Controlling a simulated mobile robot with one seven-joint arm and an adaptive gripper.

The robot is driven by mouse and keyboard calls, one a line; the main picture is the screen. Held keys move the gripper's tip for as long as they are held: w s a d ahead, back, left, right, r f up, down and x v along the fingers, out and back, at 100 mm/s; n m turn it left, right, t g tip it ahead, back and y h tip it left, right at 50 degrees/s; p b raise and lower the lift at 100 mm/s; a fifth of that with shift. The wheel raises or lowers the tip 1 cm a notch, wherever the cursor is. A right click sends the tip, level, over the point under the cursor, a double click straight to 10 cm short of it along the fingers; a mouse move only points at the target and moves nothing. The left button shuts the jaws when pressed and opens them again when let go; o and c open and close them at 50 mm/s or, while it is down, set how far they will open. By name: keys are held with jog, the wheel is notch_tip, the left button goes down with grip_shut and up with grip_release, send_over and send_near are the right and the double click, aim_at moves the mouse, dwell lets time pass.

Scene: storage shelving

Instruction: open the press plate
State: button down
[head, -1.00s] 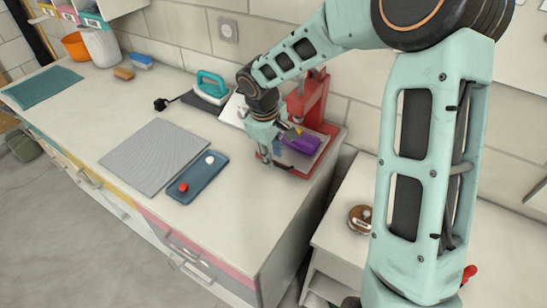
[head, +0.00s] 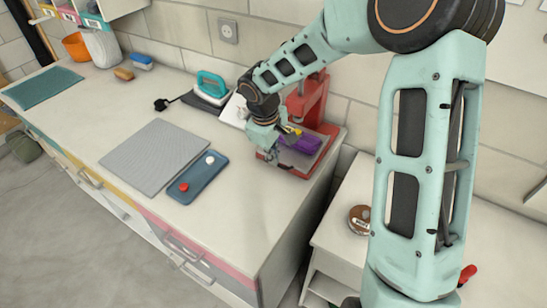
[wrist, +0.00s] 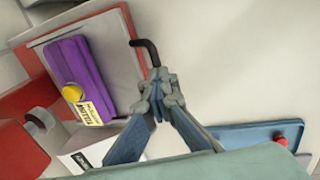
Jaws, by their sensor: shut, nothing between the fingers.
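The red press (head: 308,98) stands at the right end of the counter against the wall. Its plate (wrist: 112,48) is grey with a red border and bears a purple block (head: 300,142) with a yellow knob, also in the wrist view (wrist: 75,72). A dark bent handle (wrist: 152,50) shows at the plate's edge. My gripper (wrist: 160,84) is shut, with its fingertips over the lower end of this handle in the wrist view; I cannot tell whether they touch it. In the head view my gripper (head: 271,155) is at the plate's front left.
A blue tray (head: 198,178) with a red and a white button lies left of my gripper, beside a grey ribbed mat (head: 154,156). A teal iron (head: 211,84) stands behind. The counter front is clear. A lower white cabinet stands right.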

jog(key=shift+s+f, duration=0.15)
jog(key=shift+s+a+f, duration=0.1)
jog(key=shift+s+a, duration=0.05)
jog(key=shift+s, duration=0.1)
jog(key=s+a+b, duration=0.1)
jog(key=s+a, duration=0.1)
jog(key=s, duration=0.2)
jog(key=s+a+b, duration=0.2)
jog(key=s+a, duration=0.1)
jog(key=s, duration=0.1)
jog(key=s+a+b, duration=0.1)
jog(key=s+a, duration=0.2)
jog(key=s, duration=0.2)
jog(key=shift+s+a, duration=0.1)
jog(key=shift+a, duration=0.15)
jog(key=c, duration=2.6)
grip_release()
jog(key=shift+c, duration=0.2)
jog(key=o, duration=0.6)
jog(key=shift+f, duration=0.1)
jog(key=shift+c, duration=0.2)
jog(key=shift+w+r, duration=0.2)
jog(key=shift+r, duration=0.05)
